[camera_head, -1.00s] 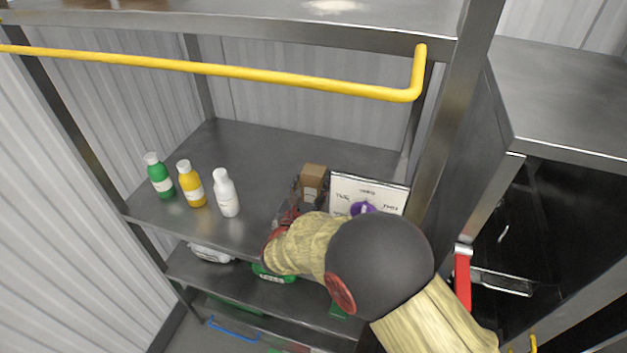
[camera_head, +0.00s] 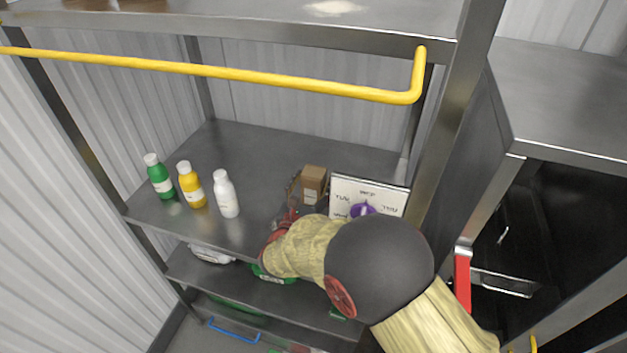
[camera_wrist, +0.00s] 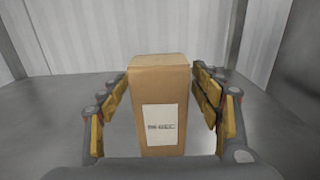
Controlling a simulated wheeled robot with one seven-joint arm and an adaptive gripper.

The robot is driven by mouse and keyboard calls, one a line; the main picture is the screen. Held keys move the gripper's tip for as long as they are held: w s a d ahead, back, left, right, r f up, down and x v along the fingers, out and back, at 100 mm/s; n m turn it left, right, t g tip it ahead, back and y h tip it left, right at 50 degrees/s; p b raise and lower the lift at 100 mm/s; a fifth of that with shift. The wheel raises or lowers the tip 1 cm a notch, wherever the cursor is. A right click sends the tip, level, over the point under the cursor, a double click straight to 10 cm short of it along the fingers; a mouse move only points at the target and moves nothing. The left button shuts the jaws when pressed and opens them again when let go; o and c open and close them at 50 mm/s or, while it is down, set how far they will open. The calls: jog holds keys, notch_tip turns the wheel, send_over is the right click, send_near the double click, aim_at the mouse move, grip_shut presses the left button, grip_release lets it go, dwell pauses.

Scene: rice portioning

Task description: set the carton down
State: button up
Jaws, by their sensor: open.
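The brown cardboard carton (camera_head: 314,182) stands upright on the middle metal shelf (camera_head: 260,160), just left of the white dial panel. In the wrist view the carton (camera_wrist: 160,85) fills the middle, with a white label on its front. My gripper (camera_wrist: 161,110) is open, with one yellow-padded finger on each side of the carton. A gap shows at the left finger; the right finger is close to the carton, and I cannot tell if it touches. In the head view my gripper (camera_head: 292,206) is partly hidden by my arm.
A green bottle (camera_head: 160,178), a yellow bottle (camera_head: 192,186) and a white bottle (camera_head: 226,195) stand to the left on the same shelf. The white panel with a purple dial (camera_head: 362,209) is close on the right. A yellow rail (camera_head: 220,70) runs above. The shelf's back middle is clear.

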jog(key=p+v, duration=0.1)
jog(key=v, duration=1)
jog(key=shift+s, duration=0.25)
